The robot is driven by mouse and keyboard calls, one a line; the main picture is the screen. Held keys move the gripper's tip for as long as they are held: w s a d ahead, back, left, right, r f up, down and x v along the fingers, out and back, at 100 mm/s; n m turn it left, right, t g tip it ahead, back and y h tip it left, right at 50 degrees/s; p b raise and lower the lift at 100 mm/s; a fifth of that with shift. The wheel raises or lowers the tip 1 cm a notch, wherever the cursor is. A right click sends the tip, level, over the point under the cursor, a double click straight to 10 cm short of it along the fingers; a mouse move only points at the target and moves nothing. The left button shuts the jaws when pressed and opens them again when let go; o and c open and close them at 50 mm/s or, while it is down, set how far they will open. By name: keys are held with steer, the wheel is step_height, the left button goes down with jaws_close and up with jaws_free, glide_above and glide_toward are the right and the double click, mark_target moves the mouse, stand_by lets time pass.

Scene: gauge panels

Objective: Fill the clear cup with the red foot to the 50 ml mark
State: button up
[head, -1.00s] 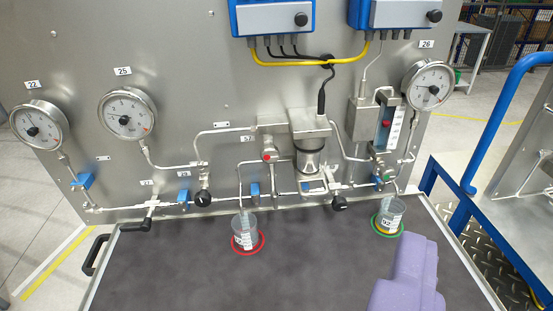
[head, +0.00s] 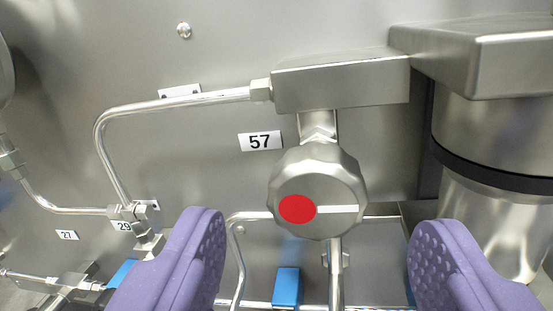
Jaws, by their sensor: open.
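A round metal knob (head: 320,190) with a red dot and a white line sits near the middle of the view, below a metal block (head: 340,82). The white line points right. My gripper (head: 315,245) is open, its two purple padded fingers spread to the left and right of the knob and lower in the picture. Neither finger visibly touches it. The clear cup with the red foot is not in view now.
A large metal cylinder (head: 490,140) stands close at the right, behind and above the right finger. A bent pipe (head: 100,150) runs on the left. A blue clamp (head: 286,287) and thin pipes lie below the knob.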

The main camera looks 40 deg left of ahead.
mark_target(318, 203)
steer(key=x, duration=0.5)
steer(key=shift+w+a+b, duration=0.15)
steer(key=shift+w+b, duration=0.25)
steer(key=shift+c, duration=0.2)
